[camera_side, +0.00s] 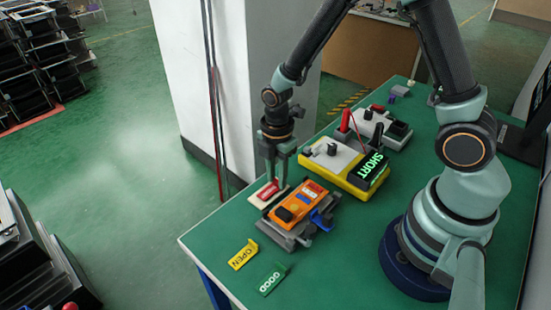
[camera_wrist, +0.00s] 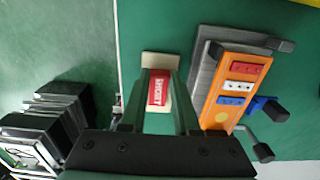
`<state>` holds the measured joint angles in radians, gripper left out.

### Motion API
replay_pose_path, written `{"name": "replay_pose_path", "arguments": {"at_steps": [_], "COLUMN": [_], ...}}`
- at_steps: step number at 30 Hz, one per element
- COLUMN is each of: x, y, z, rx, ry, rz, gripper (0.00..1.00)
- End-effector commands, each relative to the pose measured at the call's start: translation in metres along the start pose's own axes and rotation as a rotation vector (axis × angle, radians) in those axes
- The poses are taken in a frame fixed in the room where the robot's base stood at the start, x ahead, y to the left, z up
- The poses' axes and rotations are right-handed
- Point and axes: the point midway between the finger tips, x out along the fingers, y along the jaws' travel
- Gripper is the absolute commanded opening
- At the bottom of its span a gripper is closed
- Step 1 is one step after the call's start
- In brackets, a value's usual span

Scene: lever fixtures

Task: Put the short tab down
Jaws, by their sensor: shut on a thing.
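The short tab is a small red piece with white lettering. It shows in the side view (camera_side: 268,190) and in the wrist view (camera_wrist: 158,91).
An orange fixture (camera_side: 285,213) with a blue lever stands close beside the pad. A yellow tester (camera_side: 330,172) displays SHORT in green. A yellow OPEN tab (camera_side: 242,255) and a green GOOD tab (camera_side: 272,279) lie nearer the front. The table's left edge is close.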

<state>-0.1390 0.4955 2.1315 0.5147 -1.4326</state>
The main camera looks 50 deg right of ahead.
Motion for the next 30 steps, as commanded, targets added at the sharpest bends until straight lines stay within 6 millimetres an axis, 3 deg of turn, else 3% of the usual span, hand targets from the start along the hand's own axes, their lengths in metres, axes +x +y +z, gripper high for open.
{"name": "replay_pose_path", "arguments": {"at_steps": [8, 9, 10, 11, 23, 30], "x": [0.003, 0.002, 0.002, 0.002, -0.003, -0.038], "y": [0.0, 0.0, 0.0, 0.0, 0.001, 0.002], "z": [0.0, 0.0, 0.0, 0.0, 0.0, 0.0], "rx": [0.0, 0.0, 0.0, 0.0, 0.0, 0.0], "ry": [0.0, 0.0, 0.0, 0.0, 0.0, 0.001], "rz": [0.0, 0.001, 0.001, 0.001, 0.003, 0.008], "gripper": [0.0, 0.45, 0.56, 0.6, 0.6, 0.6]}}
